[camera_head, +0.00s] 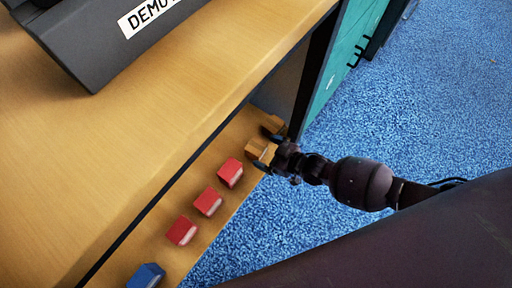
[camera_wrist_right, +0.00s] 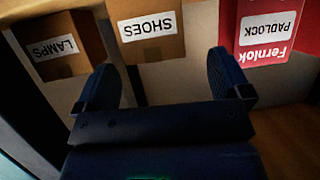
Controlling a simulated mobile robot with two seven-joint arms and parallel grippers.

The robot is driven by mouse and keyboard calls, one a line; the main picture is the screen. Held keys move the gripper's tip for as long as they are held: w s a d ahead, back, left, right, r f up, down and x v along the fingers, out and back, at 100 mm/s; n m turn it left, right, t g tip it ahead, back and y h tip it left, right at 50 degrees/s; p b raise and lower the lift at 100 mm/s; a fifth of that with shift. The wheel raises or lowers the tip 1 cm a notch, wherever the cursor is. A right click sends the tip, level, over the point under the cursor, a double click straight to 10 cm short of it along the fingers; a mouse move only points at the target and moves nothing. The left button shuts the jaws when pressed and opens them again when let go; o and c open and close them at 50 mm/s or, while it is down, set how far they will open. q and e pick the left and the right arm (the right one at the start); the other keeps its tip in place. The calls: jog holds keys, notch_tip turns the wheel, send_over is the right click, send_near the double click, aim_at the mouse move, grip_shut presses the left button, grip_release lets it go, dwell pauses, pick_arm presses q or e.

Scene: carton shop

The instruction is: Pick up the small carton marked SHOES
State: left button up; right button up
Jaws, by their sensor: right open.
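The small brown carton marked SHOES (camera_wrist_right: 150,45) shows upside down at the top middle of the right wrist view, its white label facing the gripper. In the head view the brown carton (camera_head: 255,149) at my right gripper appears to be the same one, partly hidden by it. My right gripper (camera_head: 271,150) is open and comes at the carton's front from the right. In the right wrist view its two dark fingers (camera_wrist_right: 162,66) are spread either side of the carton's front; I cannot tell whether they touch it. My left gripper is not in view.
A brown LAMPS carton (camera_wrist_right: 60,48) and a red PADLOCK carton (camera_wrist_right: 268,32) stand either side of it. Red cartons (camera_head: 208,202) and a blue carton (camera_head: 146,276) line the lower shelf. The wooden top (camera_head: 150,110) overhangs; a teal panel (camera_head: 345,45) stands beyond.

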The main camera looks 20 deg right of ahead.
aim_at(256, 145)
jog(key=b+x, duration=0.1)
jog(key=x, duration=0.1)
jog(key=b+x, duration=0.1)
jog(key=x, duration=0.1)
jog(key=shift+w+d+f, duration=0.1)
jog(key=shift+d+f, duration=0.05)
jog(key=shift+f, duration=0.1)
jog(key=shift+w+a, duration=0.25)
jog(key=shift+w, duration=0.15)
jog(key=c, duration=1)
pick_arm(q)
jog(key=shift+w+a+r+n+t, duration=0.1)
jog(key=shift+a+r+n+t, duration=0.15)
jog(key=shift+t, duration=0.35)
pick_arm(e)
jog(key=shift+r, duration=0.15)
jog(key=shift+w+r, duration=0.1)
jog(key=shift+r, duration=0.15)
pick_arm(q)
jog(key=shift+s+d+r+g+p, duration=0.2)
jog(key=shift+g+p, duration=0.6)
jog(key=shift+p, duration=1.4)
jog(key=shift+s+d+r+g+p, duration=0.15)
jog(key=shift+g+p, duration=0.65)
jog(key=shift+p, duration=1.35)
pick_arm(e)
jog(key=shift+r, duration=9.7)
